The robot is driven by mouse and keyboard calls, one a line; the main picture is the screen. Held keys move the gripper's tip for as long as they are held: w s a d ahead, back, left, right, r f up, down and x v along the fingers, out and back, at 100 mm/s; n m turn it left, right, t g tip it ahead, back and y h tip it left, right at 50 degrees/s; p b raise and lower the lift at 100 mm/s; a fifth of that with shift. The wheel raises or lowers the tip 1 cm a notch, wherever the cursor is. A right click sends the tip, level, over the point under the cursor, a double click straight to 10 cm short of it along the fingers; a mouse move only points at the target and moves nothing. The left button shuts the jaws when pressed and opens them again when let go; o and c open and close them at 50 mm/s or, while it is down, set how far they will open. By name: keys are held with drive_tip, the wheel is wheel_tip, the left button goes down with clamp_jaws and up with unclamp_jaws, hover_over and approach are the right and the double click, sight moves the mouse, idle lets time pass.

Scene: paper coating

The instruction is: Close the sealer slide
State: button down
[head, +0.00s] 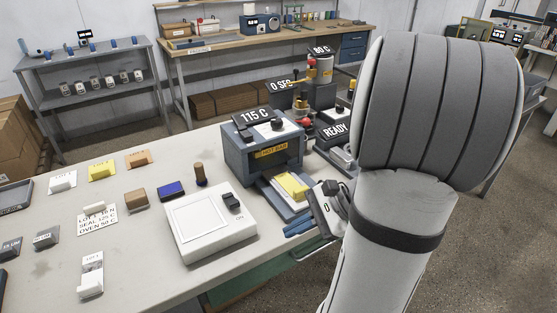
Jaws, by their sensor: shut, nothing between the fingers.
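The sealer is a blue-grey box (262,153) with a yellow HOT BAR label and a 115 C display on top. Its slide (272,193) is a flat blue tray, standing out of the front opening toward the table's near edge. A yellow piece (292,185) lies on the slide. Blue bar-like parts (298,228) show just in front of it. My gripper (322,212) is shut and empty, close to the slide's front right side. My arm hides part of it, and I cannot tell whether it touches the slide.
A white scale-like device (208,225) stands left of the slide. A READY unit (336,132) stands right of the sealer. Sample blocks and cards lie at left. The table's near edge runs below my gripper.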

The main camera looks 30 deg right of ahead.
drive_tip(key=s+d+f+m+t+h+b, duration=0.1)
drive_tip(key=d+f+m+t+h+b, duration=0.15)
drive_tip(key=d+m+t, duration=0.7)
drive_tip(key=s+d+f+m+t+h+b, duration=0.15)
drive_tip(key=d+f+m+t+h, duration=0.35)
drive_tip(key=d, duration=0.7)
drive_tip(key=w+a, duration=0.1)
drive_tip(key=w, duration=0.3)
drive_tip(key=w+a+r+y, duration=0.1)
drive_tip(key=w, duration=0.3)
drive_tip(key=w+a+r+g+y, duration=0.1)
drive_tip(key=w, duration=0.3)
drive_tip(key=shift+w+a+m+y+p, duration=0.25)
drive_tip(key=shift+w+a+m+p, duration=0.05)
drive_tip(key=shift+w+m+p, duration=0.1)
